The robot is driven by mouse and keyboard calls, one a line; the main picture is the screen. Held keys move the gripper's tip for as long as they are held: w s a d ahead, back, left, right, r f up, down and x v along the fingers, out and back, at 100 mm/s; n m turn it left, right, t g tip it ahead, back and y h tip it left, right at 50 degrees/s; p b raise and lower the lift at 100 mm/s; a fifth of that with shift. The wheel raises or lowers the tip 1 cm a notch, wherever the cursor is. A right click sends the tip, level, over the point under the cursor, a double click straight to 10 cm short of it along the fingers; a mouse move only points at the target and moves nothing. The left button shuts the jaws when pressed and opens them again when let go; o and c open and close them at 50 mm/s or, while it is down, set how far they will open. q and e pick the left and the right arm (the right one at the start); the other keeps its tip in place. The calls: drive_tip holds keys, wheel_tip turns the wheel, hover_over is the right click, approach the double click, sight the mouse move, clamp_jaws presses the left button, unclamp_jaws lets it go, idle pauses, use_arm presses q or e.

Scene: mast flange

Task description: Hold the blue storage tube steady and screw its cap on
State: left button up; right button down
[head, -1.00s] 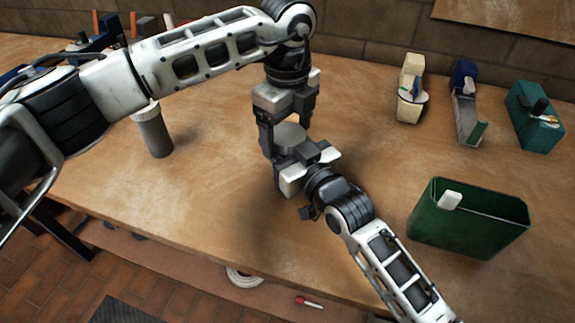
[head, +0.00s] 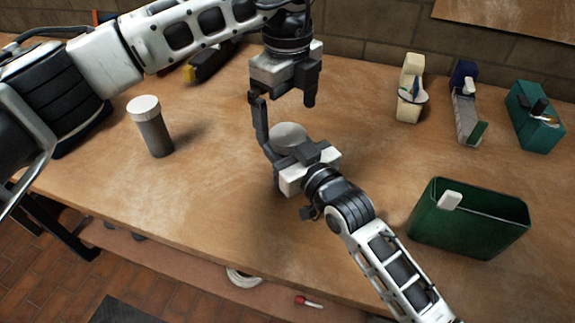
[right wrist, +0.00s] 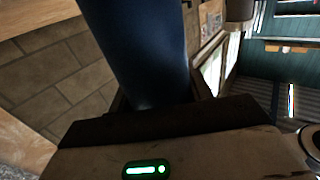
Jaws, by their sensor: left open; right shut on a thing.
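My right gripper (head: 300,165) is shut on the blue storage tube, whose smooth dark blue side (right wrist: 145,50) fills the upper middle of the right wrist view. In the head view the tube's body is mostly hidden by that gripper. A round pale grey top (head: 290,135), which looks like the cap, shows at the tube's upper end. Whether it is fully seated I cannot tell. My left gripper (head: 282,97) is open and empty, pointing down just above this top and apart from it.
A grey tube with a white lid (head: 151,128) stands upright at left on the wooden bench (head: 200,210). A green bin (head: 465,225) is at right front. Cream (head: 411,88), blue-grey (head: 466,105) and teal (head: 535,115) items stand at the back right. The bench between is clear.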

use_arm(q)
wheel_tip(320, 180, up, 12)
idle(0.6)
use_arm(e)
drive_tip(key=c, duration=0.6)
unclamp_jaws()
drive_tip(key=shift+o, duration=0.2)
use_arm(q)
drive_tip(key=shift+f+b, duration=0.35)
use_arm(e)
drive_tip(key=v, duration=1.6)
drive_tip(key=shift+f, duration=0.1)
